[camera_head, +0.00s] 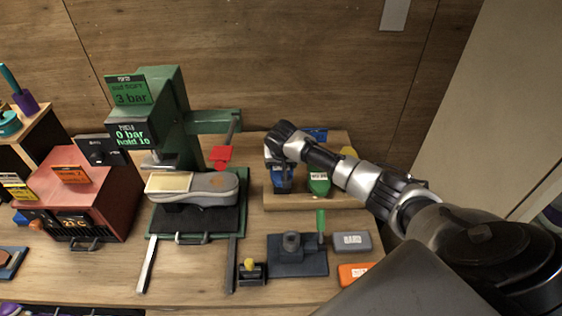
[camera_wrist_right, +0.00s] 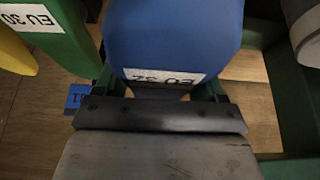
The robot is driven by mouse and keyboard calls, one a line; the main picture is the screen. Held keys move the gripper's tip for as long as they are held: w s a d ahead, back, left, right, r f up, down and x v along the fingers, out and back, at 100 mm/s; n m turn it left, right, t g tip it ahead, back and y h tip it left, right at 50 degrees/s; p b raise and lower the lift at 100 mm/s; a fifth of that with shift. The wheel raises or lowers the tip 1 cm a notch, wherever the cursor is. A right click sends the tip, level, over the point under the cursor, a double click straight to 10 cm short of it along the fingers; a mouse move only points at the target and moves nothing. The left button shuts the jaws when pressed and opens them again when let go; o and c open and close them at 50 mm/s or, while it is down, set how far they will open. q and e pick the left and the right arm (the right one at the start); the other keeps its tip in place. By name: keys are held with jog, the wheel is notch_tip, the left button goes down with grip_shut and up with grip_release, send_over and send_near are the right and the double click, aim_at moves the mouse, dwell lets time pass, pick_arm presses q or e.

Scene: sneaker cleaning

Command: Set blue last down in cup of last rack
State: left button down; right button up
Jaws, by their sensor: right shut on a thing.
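The blue last (camera_head: 281,180) is upright at the left end of the wooden last rack (camera_head: 315,201). My right gripper (camera_head: 281,157) is shut on it from above. In the right wrist view the blue last (camera_wrist_right: 172,35) bears a white "EU 32" label and lies between the fingers of my right gripper (camera_wrist_right: 158,92). The cup under the blue last is hidden, so I cannot tell whether it touches. A green last (camera_head: 319,184) stands to its right on the rack, and also shows in the wrist view (camera_wrist_right: 55,40). My left gripper is out of view.
A green press (camera_head: 170,110) with a grey sneaker (camera_head: 205,188) stands left of the rack. A yellow last (camera_head: 348,152) is at the rack's right, partly behind my arm. A dark stand (camera_head: 298,262), grey block (camera_head: 352,242) and orange block (camera_head: 355,273) lie in front.

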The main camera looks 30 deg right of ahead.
jog(key=shift+r+p, duration=0.1)
jog(key=shift+p, duration=0.25)
jog(key=shift+f+b, duration=1.35)
jog(key=shift+f, duration=1)
jog(key=o, duration=0.9)
jog(key=shift+s, duration=0.1)
jog(key=shift+o, duration=0.2)
jog(key=b+v, duration=0.1)
jog(key=v, duration=0.9)
jog(key=shift+a+r, duration=0.1)
jog(key=shift+r, duration=0.3)
